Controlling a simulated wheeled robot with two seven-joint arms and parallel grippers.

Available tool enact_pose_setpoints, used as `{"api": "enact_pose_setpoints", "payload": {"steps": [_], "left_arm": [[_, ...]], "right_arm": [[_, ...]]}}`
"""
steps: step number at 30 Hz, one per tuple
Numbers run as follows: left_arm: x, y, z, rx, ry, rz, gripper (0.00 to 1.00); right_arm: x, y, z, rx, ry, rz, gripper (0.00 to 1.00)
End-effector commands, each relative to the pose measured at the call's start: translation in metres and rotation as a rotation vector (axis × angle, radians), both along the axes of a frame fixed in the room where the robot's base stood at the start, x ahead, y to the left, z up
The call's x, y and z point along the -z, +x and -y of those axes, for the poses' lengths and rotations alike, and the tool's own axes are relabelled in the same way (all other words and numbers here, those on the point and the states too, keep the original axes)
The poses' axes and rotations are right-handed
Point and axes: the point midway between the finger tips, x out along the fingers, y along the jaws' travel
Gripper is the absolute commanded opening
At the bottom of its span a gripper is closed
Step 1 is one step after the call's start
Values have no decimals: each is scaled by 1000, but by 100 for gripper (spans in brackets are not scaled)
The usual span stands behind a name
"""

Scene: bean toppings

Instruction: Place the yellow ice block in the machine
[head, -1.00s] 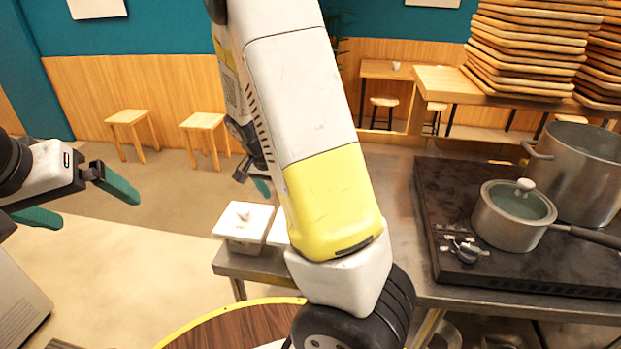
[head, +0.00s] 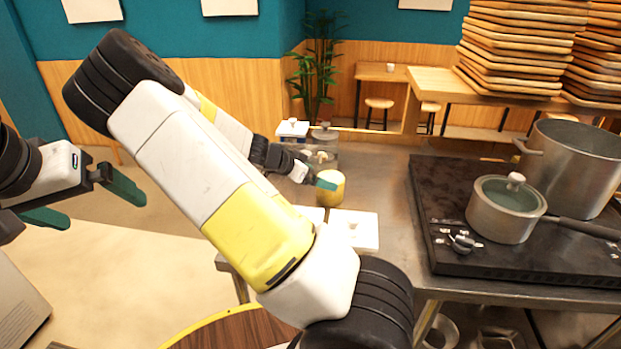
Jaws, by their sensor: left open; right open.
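The yellow ice block (head: 330,190) is a short yellow cylinder standing on the steel counter, behind the white lidded containers. My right gripper (head: 324,183) is at the block's left side, with one green fingertip overlapping it in the picture; it is open, and I cannot tell whether it touches. Its other finger is hard to make out. My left gripper (head: 85,200) is at the left edge, open and empty, with its two green fingers apart. I cannot identify the machine for certain; a grey casing (head: 18,305) shows partly at the lower left.
White lidded containers (head: 358,230) stand at the counter's front left edge, partly behind my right arm. More small containers (head: 293,129) stand at the back. A black stove (head: 435,190) with a lidded saucepan (head: 502,215) and large pot (head: 572,165) fills the right. Stacked trays (head: 520,50) stand behind.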

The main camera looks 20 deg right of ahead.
Motion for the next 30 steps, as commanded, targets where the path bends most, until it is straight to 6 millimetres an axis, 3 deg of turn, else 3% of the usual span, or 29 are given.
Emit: {"api": "enact_pose_setpoints", "payload": {"steps": [13, 22, 23, 30], "left_arm": [[0, 0, 0, 0, 0, 0, 100], [0, 0, 0, 0, 0, 0, 100], [0, 0, 0, 0, 0, 0, 100], [0, 0, 0, 0, 0, 0, 100]], "right_arm": [[38, 8, 46, 1, 1, -5, 100], [42, 10, 50, -3, 3, -3, 100], [42, 10, 50, -2, 2, -4, 98], [42, 10, 50, -2, 2, -4, 51]]}}
